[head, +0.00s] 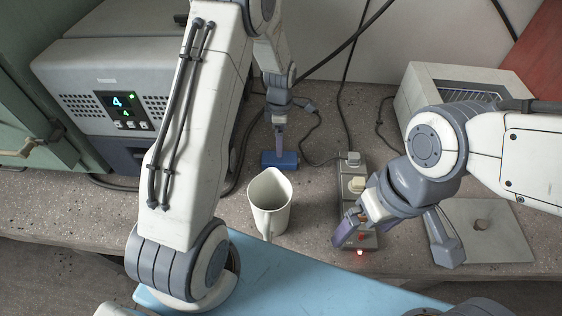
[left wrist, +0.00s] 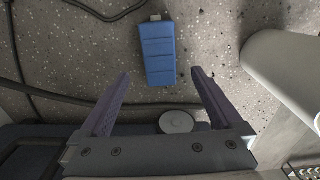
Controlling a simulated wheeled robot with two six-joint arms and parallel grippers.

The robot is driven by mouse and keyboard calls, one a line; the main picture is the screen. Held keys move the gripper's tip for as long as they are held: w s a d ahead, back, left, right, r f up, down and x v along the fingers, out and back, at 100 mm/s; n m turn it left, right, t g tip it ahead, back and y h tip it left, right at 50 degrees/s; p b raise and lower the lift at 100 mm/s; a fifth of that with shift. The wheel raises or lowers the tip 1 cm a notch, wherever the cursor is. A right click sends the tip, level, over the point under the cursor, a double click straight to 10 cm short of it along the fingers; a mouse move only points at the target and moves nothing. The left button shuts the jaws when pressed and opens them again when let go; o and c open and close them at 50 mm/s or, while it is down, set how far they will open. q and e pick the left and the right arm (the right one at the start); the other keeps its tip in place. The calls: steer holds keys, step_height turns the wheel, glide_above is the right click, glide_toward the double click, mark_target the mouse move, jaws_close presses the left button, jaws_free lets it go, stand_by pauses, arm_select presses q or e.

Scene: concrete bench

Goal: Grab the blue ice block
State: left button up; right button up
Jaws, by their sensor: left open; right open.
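The blue ice block (head: 280,160) lies on the concrete bench behind the white mug. In the left wrist view the block (left wrist: 158,53) lies lengthwise ahead of the fingers, with a small pale cap at its far end. My left gripper (head: 281,138) reaches down just above and behind the block. In its wrist view the gripper (left wrist: 160,76) is open, with the block's near end between the lines of the two fingers and nothing held. My right gripper (head: 396,243) is open and empty over the bench's front right, its fingers spread wide beside a power strip.
The white mug (head: 270,205) stands in front of the block; it also shows in the left wrist view (left wrist: 288,68). A power strip (head: 356,186) lies to the right. Dark cables run across the bench. A grey machine with a display (head: 123,110) stands at the left.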

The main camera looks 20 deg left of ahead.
mark_target(281, 160)
arm_select(q)
step_height(281, 160, down, 10)
steer(key=shift+a+r+p, duration=0.1)
steer(key=shift+p, duration=0.5)
steer(key=c, duration=1.5)
steer(key=shift+w+r, duration=0.1)
steer(key=shift+c, duration=0.2)
